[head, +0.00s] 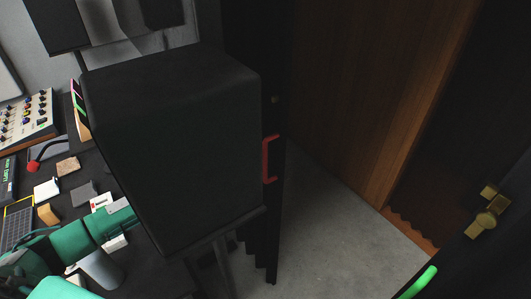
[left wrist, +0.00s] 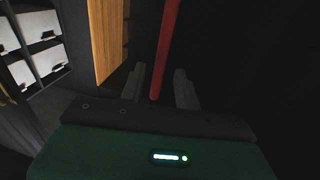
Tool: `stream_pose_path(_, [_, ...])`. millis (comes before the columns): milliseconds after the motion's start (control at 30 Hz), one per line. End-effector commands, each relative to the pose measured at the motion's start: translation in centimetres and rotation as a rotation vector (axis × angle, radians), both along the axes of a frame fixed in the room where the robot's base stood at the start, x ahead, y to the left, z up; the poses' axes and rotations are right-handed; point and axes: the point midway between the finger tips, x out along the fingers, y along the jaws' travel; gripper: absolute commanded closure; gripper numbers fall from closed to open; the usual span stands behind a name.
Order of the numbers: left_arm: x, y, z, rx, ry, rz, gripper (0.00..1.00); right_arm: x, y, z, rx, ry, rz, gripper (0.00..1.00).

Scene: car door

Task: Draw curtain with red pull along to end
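The red pull (head: 266,160) is an upright bar on the edge of a black curtain (head: 273,235), just right of a black box in the head view. In the left wrist view the red pull (left wrist: 168,45) comes down from the top and its lower end shows between the finger tips. My left gripper (left wrist: 160,80) is open, with a gap on each side of the bar; I cannot tell how deep the bar sits. In the head view my teal left arm comes from the lower left and my gripper is not visible. My right gripper is in neither view.
The large black box (head: 175,150) on a stand blocks the middle. A cluttered desk (head: 85,205) with a mixer (head: 28,122) is at left. A brown wooden panel (head: 360,90) stands behind grey floor (head: 330,225). A green handle (head: 420,281) and brass knob (head: 486,221) are at right.

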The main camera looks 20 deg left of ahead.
Motion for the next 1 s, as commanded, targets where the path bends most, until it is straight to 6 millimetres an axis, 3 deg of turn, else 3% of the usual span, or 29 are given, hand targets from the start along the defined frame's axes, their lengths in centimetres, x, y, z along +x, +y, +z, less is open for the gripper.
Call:
stream_pose_path(300, [2.9, -3.3, 0.2, -0.001, 0.0, 0.001, 0.67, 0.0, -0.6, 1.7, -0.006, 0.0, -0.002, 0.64])
stream_pose_path(733, [3.4, -3.9, 0.0, 0.0, 0.0, 0.001, 0.67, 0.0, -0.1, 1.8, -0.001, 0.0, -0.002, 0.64])
stream_pose_path(900, [3.4, -3.9, 0.0, 0.0, 0.0, 0.001, 1.0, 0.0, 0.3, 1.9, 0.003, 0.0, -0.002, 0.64])
stream_pose_path(1000, [3.4, -3.9, 0.0, 0.0, 0.0, 0.001, 1.0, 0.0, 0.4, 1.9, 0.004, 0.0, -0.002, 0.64])
